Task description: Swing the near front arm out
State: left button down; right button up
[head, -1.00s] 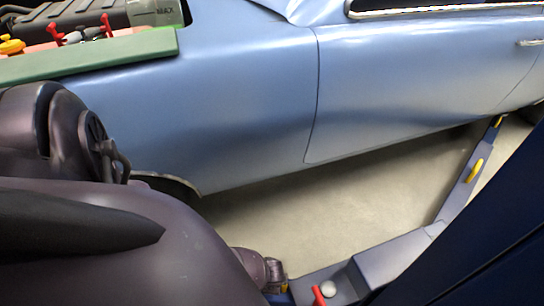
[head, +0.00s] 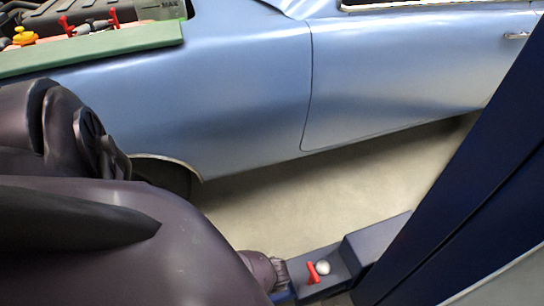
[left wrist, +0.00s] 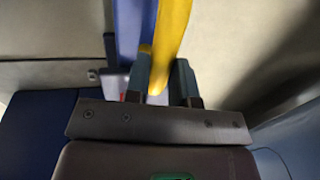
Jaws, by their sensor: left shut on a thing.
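In the left wrist view, my left gripper (left wrist: 161,78) is shut on the yellow handle (left wrist: 173,35), with one finger on each side of it. The handle runs along the blue front arm (left wrist: 129,32). In the head view, my left arm comes in from the left and its wrist ends at the bottom, at the blue-grey arm piece (head: 335,258). That piece carries a red lever (head: 315,272) and a silver knob (head: 323,267). The fingers and handle are hidden in the head view. My right gripper is not in view.
A light blue car (head: 250,90) stands across the back, with bare floor (head: 330,190) below its side. A dark blue post (head: 465,190) blocks the right side. A green cover (head: 90,50) lies on the fender beside the open engine bay.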

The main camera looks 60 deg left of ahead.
pick_arm(q)
jog(key=shift+s+d+f, duration=0.1)
jog(key=shift+s+d, duration=0.15)
jog(key=shift+d, duration=0.1)
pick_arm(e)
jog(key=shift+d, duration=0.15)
pick_arm(q)
jog(key=c, duration=1)
grip_release()
jog(key=shift+o, duration=0.2)
jog(key=shift+w, duration=0.1)
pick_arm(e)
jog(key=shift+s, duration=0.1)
pick_arm(q)
jog(key=shift+a, duration=0.1)
